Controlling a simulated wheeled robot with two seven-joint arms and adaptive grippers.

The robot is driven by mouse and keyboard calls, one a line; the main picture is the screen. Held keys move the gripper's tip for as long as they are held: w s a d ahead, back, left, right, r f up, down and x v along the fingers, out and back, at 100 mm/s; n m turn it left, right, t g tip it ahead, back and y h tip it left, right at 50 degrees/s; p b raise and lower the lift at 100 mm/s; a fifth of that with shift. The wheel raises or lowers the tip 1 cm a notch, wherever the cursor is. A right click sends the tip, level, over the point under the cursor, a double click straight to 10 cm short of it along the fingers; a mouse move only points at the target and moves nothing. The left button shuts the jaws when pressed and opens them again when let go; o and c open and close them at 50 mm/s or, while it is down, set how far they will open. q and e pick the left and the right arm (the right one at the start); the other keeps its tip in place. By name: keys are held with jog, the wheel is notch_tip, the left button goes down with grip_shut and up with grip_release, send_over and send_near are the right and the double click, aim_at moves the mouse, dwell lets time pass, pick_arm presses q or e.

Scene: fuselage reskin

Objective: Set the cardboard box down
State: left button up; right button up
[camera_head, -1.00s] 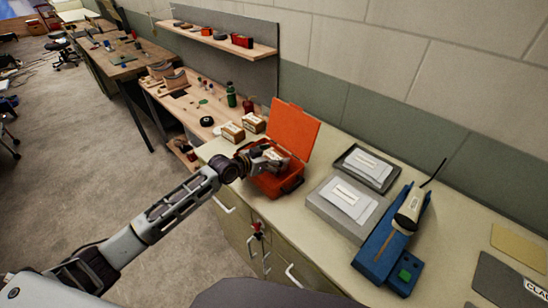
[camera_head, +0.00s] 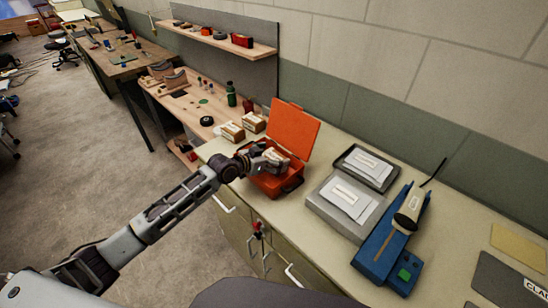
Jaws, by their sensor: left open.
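Two small cardboard boxes stand side by side at the back left of the counter: one box (camera_head: 232,132) on the left and another box (camera_head: 253,122) just right of it. An orange case (camera_head: 276,183) with its lid raised stands in front of them. My left gripper (camera_head: 272,158) is open at the mouth of the orange case. What lies between or under its fingers is too small and partly hidden to tell. My right gripper is out of view.
A grey case (camera_head: 347,206), a dark tray (camera_head: 368,168) and a blue stand (camera_head: 385,258) with a handheld scanner (camera_head: 407,212) fill the counter's right part. The wall (camera_head: 400,120) rises behind. Bare counter (camera_head: 318,240) shows in front of the grey case.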

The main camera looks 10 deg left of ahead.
pick_arm(q)
jog(key=v, duration=1.1)
jog(key=shift+s+a+r+b, duration=0.2)
jog(key=shift+s+a+b, duration=0.05)
jog(key=shift+b, duration=0.05)
dwell(1.5)
